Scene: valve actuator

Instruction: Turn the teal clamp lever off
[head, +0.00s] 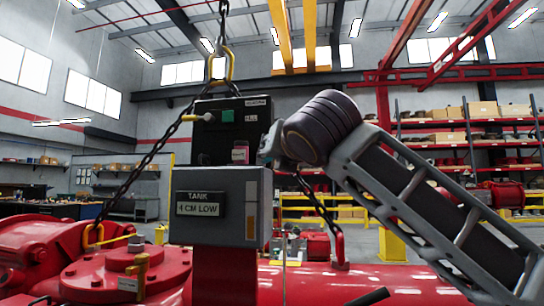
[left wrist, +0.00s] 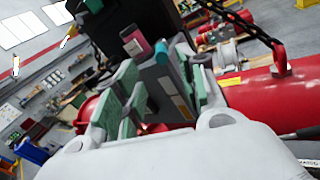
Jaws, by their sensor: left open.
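The teal clamp lever (left wrist: 161,53) shows in the left wrist view as a small teal piece at the top of the grey box, between my finger lines. I cannot make it out in the head view, where my gripper covers that corner. My left gripper (left wrist: 160,72) is open, its green-padded fingers to either side of the lever; I cannot tell if they touch it. In the head view the left gripper (head: 268,148) is mostly hidden behind my wrist, at the upper right of the grey box (head: 215,255). My right gripper is not in view.
A black box (head: 215,110) with a green square stands behind the grey box, and a pink-and-white piece (head: 240,152) sits nearby. Chains (head: 160,140) run down to the red tank (head: 380,280).

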